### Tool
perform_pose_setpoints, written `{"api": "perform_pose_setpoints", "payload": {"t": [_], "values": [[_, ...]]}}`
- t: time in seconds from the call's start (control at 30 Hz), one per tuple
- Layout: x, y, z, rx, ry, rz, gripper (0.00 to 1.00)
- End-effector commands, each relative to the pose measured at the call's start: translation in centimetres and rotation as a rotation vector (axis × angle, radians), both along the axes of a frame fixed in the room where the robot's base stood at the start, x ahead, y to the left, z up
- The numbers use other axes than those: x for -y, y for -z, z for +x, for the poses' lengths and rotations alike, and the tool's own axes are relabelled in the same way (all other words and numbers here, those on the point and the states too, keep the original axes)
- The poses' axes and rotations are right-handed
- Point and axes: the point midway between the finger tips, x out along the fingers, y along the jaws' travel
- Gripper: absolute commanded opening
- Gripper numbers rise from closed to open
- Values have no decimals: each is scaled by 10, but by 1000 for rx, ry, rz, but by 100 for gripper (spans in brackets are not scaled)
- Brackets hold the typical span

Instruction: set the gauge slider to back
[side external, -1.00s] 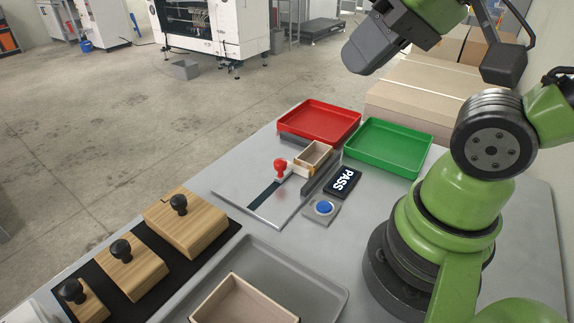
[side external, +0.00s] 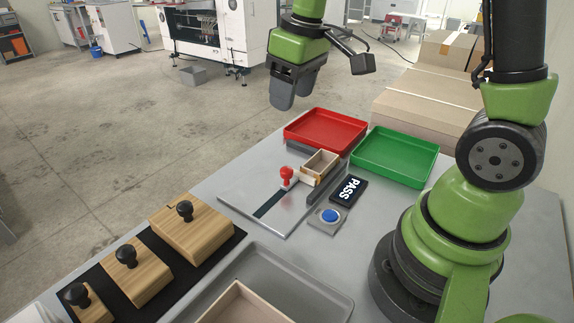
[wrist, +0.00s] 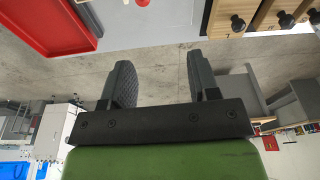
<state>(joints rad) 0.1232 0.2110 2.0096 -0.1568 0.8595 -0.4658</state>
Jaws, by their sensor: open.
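The gauge slider has a red knob (side external: 286,174) and sits near the far end of a dark slot (side external: 270,204) in a flat grey plate (side external: 299,214). The knob also shows at the top edge of the wrist view (wrist: 142,3). My gripper (side external: 290,97) is high in the air, beyond the table's far left edge and near the red tray in the picture. In the wrist view its two fingers (wrist: 161,84) are apart with nothing between them. It is well clear of the knob.
A small wooden box (side external: 321,163) stands close beside the knob, with a grey rail (side external: 327,186) next to it. Red (side external: 340,143) and green (side external: 412,176) trays lie behind. A PASS sign (side external: 349,190), blue button (side external: 329,215) and knobbed wooden blocks (side external: 197,236) are also on the table.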

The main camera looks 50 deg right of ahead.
Motion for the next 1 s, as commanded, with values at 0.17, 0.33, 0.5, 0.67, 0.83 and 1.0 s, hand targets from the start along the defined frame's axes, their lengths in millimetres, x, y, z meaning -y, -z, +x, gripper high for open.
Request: {"api": "perform_pose_setpoints", "payload": {"t": [0.17,0.33,0.5,0.67,0.83,1.0], "values": [[19,54,24,-124,-118,-31,55],[27,80,31,-177,-181,-41,55],[28,96,31,-190,-193,-41,55],[28,123,31,-193,-193,-39,55],[28,155,31,-191,-192,-39,55],[28,176,31,-188,-191,-41,55]]}}
